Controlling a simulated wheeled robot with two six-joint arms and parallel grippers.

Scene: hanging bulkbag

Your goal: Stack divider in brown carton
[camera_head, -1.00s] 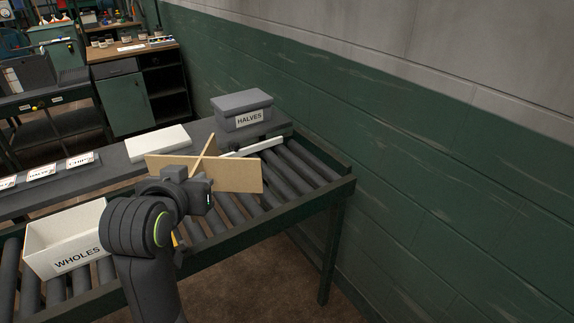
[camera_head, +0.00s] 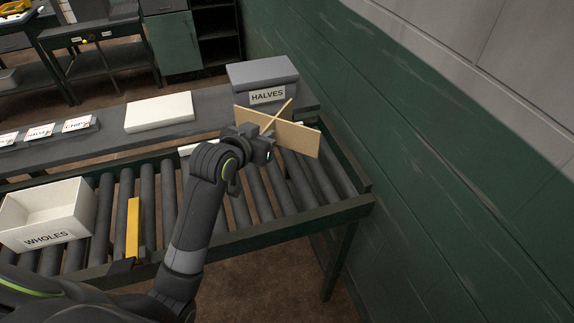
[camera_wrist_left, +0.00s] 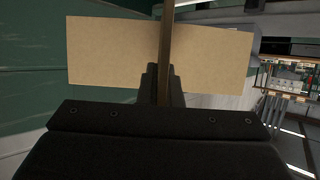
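The divider (camera_head: 300,139) is a cross of two tan boards, held above the roller conveyor in front of the grey HALVES box. My left gripper (camera_head: 268,141) is shut on it near where the boards cross. In the left wrist view the divider (camera_wrist_left: 110,52) shows one wide board across and the other edge-on, with the gripper fingers (camera_wrist_left: 161,86) at its lower middle. The fingertips are partly hidden by the boards. No brown carton can be made out. My right gripper is not in view.
The grey HALVES box (camera_head: 243,77) stands at the back right. A white WHOLES box (camera_head: 20,240) sits on the rollers (camera_head: 165,200) at left, near a yellow bar (camera_head: 133,228). A white slab (camera_head: 160,112) lies on the grey shelf. A green wall (camera_head: 420,200) bounds the right.

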